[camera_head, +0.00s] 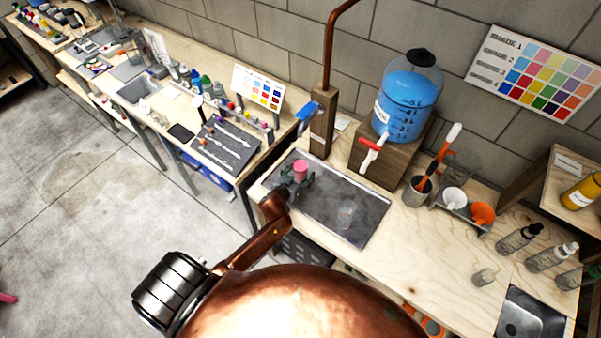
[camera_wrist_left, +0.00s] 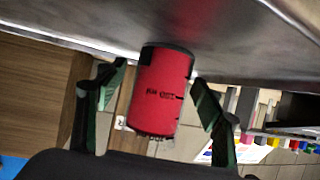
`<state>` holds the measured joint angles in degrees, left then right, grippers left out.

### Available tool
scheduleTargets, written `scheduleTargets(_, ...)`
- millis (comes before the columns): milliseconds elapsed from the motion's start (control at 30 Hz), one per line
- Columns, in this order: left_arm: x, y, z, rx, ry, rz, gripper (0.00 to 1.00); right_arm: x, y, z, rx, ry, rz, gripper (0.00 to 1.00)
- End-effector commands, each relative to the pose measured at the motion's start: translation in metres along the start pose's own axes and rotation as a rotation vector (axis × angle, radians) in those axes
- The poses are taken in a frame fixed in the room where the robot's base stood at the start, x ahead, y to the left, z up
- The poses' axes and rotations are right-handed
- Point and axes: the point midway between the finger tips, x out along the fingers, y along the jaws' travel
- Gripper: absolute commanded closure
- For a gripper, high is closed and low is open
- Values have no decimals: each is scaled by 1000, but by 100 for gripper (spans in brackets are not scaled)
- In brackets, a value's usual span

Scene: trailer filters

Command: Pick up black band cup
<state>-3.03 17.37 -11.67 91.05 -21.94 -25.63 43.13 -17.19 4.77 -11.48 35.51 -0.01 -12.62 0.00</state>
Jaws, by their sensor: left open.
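A red cup with a black band (camera_wrist_left: 160,95) is in the middle of the left wrist view, which is tilted over. The band is at the end by the metal surface, and small dark print is on its side. In the head view the cup (camera_head: 300,168) looks pink and stands at the left part of the sink tray. My left gripper (camera_head: 296,182) is open there, and in the wrist view its fingers (camera_wrist_left: 160,80) are on both sides of the cup, with visible gaps. The cup's far side is hidden. My right gripper is not in view.
A clear cup (camera_head: 346,215) stands on the grey tray (camera_head: 325,212), right of my gripper. A blue water jug (camera_head: 407,100) on a wooden box and a copper pipe (camera_head: 328,60) rise behind. A holder with brushes (camera_head: 417,191) and bottles are to the right.

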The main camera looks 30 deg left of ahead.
Motion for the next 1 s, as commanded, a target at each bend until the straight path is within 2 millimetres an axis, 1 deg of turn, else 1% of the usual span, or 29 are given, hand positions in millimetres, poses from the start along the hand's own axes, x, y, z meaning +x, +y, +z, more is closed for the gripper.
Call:
scheduleTargets(67, 0, 0, 0, 0, 0, 0, 38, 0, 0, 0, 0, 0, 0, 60)
scheduleTargets(133, 0, 0, 0, 0, 0, 0, 42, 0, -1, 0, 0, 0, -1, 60)
scheduleTargets(533, 0, 0, 0, 0, 0, 0, 70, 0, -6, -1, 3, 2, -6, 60)
scheduleTargets(833, -1, 0, 0, 0, 0, 0, 90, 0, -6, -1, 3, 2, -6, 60)
scheduleTargets(1000, -1, 0, -1, 1, 1, 0, 91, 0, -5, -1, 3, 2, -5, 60)
